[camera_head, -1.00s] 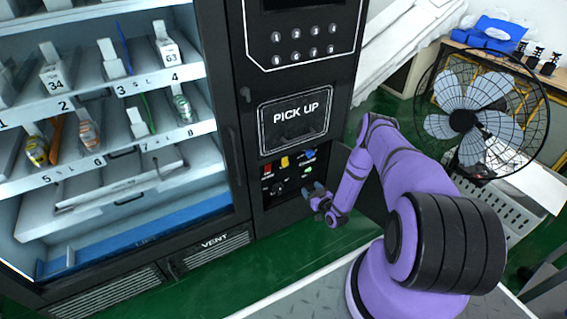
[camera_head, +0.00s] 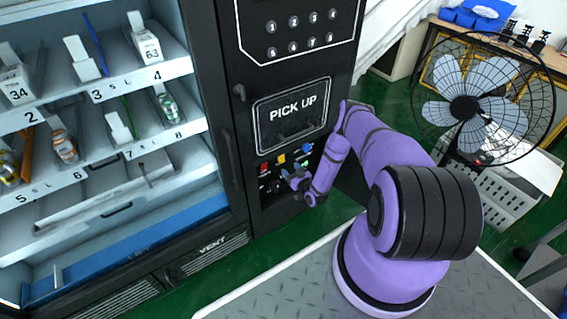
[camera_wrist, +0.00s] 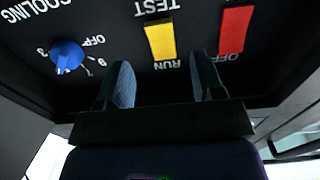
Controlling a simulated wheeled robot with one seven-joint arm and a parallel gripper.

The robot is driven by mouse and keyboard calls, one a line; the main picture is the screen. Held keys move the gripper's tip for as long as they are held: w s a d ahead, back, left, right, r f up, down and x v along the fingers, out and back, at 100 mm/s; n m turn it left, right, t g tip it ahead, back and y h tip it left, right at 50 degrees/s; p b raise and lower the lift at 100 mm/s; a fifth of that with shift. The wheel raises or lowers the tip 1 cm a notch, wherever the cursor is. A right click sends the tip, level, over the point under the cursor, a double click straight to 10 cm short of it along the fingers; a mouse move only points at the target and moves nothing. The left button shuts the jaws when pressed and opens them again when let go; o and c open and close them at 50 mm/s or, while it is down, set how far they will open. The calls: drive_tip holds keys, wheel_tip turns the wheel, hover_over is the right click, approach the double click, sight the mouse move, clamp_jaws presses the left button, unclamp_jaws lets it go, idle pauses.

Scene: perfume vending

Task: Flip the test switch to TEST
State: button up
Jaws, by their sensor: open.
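The yellow test switch (camera_head: 281,159) is on the black control panel low on the vending machine. In the wrist view the yellow switch (camera_wrist: 160,40) sits between upside-down labels, TEST above and RUN below. Which way it is set I cannot tell. My gripper (camera_head: 291,178) is in front of the panel, just below the switches. In the wrist view my gripper (camera_wrist: 162,72) is open and empty, its two fingers apart on either side of the yellow switch's line. The fingertips appear short of the switch; contact is not clear.
A red switch (camera_wrist: 235,32) marked OFF is right of the yellow one in the wrist view, and a blue COOLING knob (camera_wrist: 67,55) is at left. A green part (camera_head: 307,162) is beside my gripper. The PICK UP door (camera_head: 292,106) is above. A fan (camera_head: 465,107) stands right.

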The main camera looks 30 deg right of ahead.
sight(282, 160)
drive_tip(key=shift+w+a, duration=0.1)
drive_tip(key=shift+w, duration=2.85)
